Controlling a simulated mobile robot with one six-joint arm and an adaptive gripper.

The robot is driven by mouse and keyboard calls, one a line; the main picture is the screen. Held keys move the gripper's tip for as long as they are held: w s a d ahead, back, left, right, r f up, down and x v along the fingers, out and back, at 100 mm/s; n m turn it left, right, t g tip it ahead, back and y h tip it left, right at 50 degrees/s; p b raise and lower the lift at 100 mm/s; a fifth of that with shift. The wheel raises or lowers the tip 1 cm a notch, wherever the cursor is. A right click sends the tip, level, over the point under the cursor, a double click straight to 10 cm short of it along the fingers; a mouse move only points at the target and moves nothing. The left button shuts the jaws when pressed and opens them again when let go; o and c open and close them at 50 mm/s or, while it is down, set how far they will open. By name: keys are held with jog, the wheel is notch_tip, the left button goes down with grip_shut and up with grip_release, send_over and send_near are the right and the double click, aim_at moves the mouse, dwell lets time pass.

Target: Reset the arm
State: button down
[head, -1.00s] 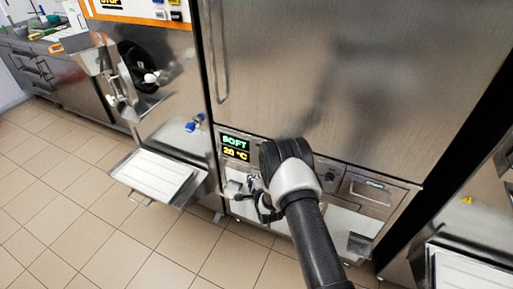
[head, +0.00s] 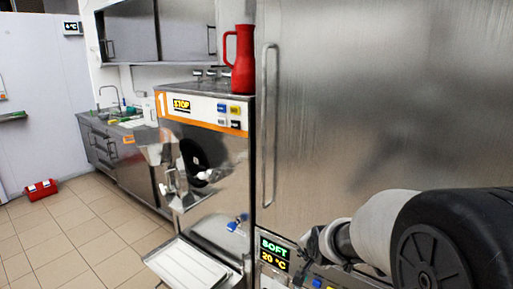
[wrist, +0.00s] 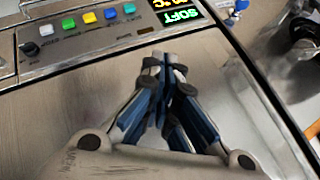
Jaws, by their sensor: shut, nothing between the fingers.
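My gripper shows in the wrist view (wrist: 165,62), with its blue-padded fingers brought together and nothing between them. It is in front of the steel cabinet, close to the control panel (wrist: 100,30) with its coloured buttons and lit SOFT display (wrist: 180,12). In the head view my arm comes in at the lower right. The gripper end there is small and partly hidden, near the SOFT 20 °C display (head: 273,252).
A tall steel cabinet (head: 400,100) with a vertical handle (head: 269,125) fills the right. Left of it stands batch freezer 1 (head: 225,150) with a tray (head: 187,265) and a red jug (head: 240,62) on top. A red box (head: 40,189) lies on the open tiled floor.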

jog(key=s+r+n+g, duration=0.1)
jog(key=s+r+n, duration=0.25)
jog(key=s, duration=0.55)
jog(key=s+r+n+g, duration=0.1)
jog(key=s+r+n, duration=0.1)
jog(key=s+r, duration=0.45)
jog(key=s+f+n+g, duration=0.2)
jog(key=s+n, duration=0.2)
jog(key=s, duration=1.4)
jog(key=shift+s+f+n, duration=0.15)
jog(key=shift+s+n, duration=0.2)
jog(key=shift+s, duration=0.05)
